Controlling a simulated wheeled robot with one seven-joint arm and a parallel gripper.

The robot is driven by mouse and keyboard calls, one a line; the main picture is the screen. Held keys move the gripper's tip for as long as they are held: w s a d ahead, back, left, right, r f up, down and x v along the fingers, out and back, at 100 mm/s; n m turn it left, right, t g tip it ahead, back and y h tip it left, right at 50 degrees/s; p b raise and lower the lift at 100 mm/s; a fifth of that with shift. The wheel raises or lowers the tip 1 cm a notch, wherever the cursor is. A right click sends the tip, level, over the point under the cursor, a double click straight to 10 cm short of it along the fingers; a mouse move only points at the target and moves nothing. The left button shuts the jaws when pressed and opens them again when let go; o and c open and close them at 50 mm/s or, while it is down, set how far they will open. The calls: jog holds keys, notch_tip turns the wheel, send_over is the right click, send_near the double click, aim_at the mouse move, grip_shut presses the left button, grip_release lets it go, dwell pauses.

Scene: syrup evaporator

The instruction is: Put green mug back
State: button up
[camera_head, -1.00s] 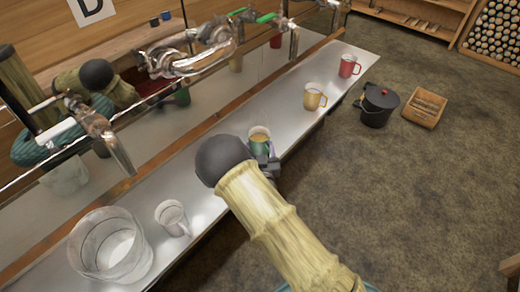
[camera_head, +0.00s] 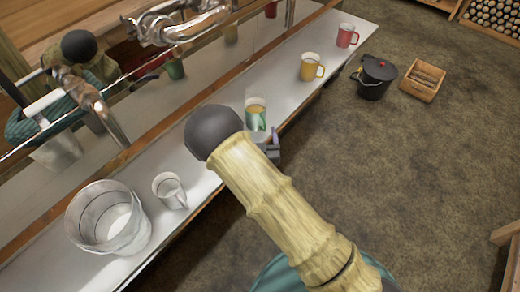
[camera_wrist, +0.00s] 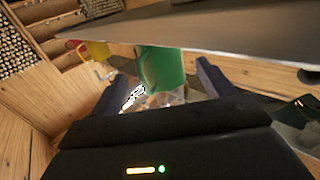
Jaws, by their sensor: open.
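In the wrist view the green mug (camera_wrist: 163,68) shows between and beyond my two fingers, below the shelf edge in the picture. My gripper (camera_head: 272,143) is at the mug's near right side, partly hidden by my arm in the head view. In the wrist view my gripper (camera_wrist: 165,82) is open, with a gap beside the mug on each side. I cannot tell whether a finger touches it.
A yellow mug (camera_head: 311,68) and a red mug (camera_head: 346,36) stand farther along the shelf. A white mug (camera_head: 169,190) and a clear bucket (camera_head: 107,220) stand nearer. A black pot (camera_head: 372,78) and a wooden crate (camera_head: 423,82) sit on the open floor to the right.

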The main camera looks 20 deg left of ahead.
jog(key=v, duration=0.5)
jog(key=shift+s+d+b, duration=0.2)
jog(key=shift+s+b, duration=0.15)
jog(key=shift+b, duration=0.05)
jog(key=w+d+r+m+g+h, duration=0.1)
jog(key=w+d+m+g+h, duration=0.2)
jog(key=d, duration=0.4)
jog(key=w+d+r+m+g+h, duration=0.2)
jog(key=w+d+g+h, duration=0.15)
jog(key=d, duration=0.35)
jog(key=s+d+r+g, duration=0.3)
jog(key=s+d+r, duration=0.1)
jog(key=s+d, duration=0.3)
jog(key=s+d+r+g, duration=0.4)
jog(key=s+d, duration=0.3)
jog(key=d, duration=0.2)
jog(key=shift+s+r, duration=0.15)
jog(key=shift+s, duration=0.05)
